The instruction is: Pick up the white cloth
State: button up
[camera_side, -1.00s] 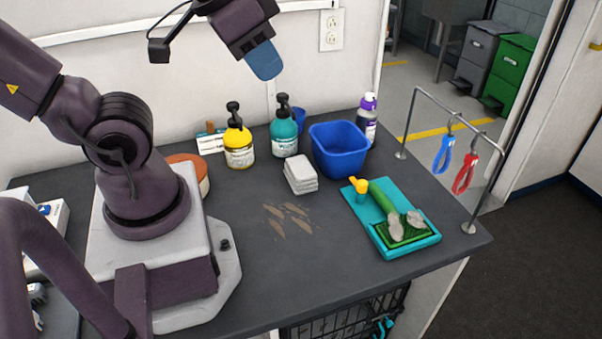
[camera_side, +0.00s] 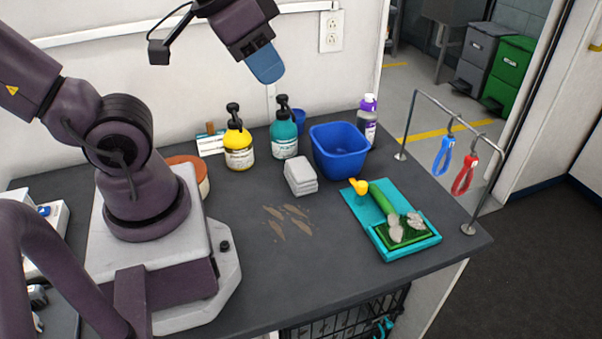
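A stack of folded white cloths (camera_side: 301,176) lies on the dark table, near its middle. It sits in front of the blue basin (camera_side: 339,148) and the teal pump bottle. My gripper (camera_side: 268,66) is high above the table, up and to the left of the cloths, well apart from them. Its blue fingertip points down. Only one fingertip side shows, so its opening is hidden. Nothing is seen hanging from it.
A yellow pump bottle (camera_side: 239,146) and a teal pump bottle (camera_side: 284,134) stand behind the cloths. A purple-capped bottle (camera_side: 367,118) stands beyond the basin. A teal tray (camera_side: 378,236) with a green brush lies right. Brown smudges (camera_side: 288,219) mark the table in front.

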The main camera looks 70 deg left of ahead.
jog(key=o, duration=1)
